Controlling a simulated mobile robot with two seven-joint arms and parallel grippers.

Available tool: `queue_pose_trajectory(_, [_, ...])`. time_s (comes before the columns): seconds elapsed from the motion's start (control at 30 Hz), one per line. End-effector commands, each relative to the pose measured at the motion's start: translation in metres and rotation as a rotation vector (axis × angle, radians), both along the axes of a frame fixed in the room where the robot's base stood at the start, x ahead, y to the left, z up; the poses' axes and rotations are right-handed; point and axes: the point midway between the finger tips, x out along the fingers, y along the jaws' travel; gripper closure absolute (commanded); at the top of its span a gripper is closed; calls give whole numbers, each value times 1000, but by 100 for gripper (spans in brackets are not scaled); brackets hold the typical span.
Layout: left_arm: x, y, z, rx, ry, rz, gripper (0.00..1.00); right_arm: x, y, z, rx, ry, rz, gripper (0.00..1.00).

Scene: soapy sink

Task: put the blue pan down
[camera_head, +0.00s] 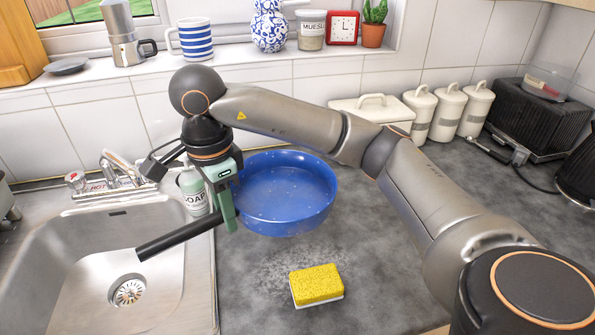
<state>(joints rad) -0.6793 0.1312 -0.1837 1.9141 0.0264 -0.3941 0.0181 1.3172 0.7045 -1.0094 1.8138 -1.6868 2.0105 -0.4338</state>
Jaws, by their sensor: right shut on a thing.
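The blue pan (285,196) is over the grey worktop, just right of the sink, roughly level with its open side up. Its black handle (180,236) points left and reaches over the sink's edge. My right gripper (229,212) is shut on the handle close to the pan's body, and its fingers hide part of it. I cannot tell whether the pan's underside touches the worktop. My left gripper is not in view.
A yellow sponge (316,284) lies on the worktop in front of the pan. A soap bottle (193,192) stands left of my gripper, beside the tap (110,172). The steel sink (165,300) is at the left. White canisters (447,112) and a toaster (540,114) stand at the back right.

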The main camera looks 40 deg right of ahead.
Motion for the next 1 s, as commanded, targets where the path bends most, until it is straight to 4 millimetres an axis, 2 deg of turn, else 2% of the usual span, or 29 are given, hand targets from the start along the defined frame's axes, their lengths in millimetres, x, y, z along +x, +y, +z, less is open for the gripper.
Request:
queue_pose_trajectory(0.1, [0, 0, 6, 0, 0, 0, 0, 10, -29, -10, -4, 3, -9, 100])
queue_pose_trajectory(0.3, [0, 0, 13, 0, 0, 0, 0, 27, -71, -31, -3, 1, -7, 100])
queue_pose_trajectory(0.4, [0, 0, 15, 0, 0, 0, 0, 32, -85, -51, -4, 3, -3, 100])
queue_pose_trajectory(0.6, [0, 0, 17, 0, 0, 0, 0, 40, -103, -76, -2, -1, 1, 100])
queue_pose_trajectory(0.83, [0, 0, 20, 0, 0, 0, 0, 45, -115, -91, -3, 0, -1, 100])
queue_pose_trajectory(1.0, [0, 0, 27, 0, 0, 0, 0, 45, -114, -114, -2, 0, 3, 100])
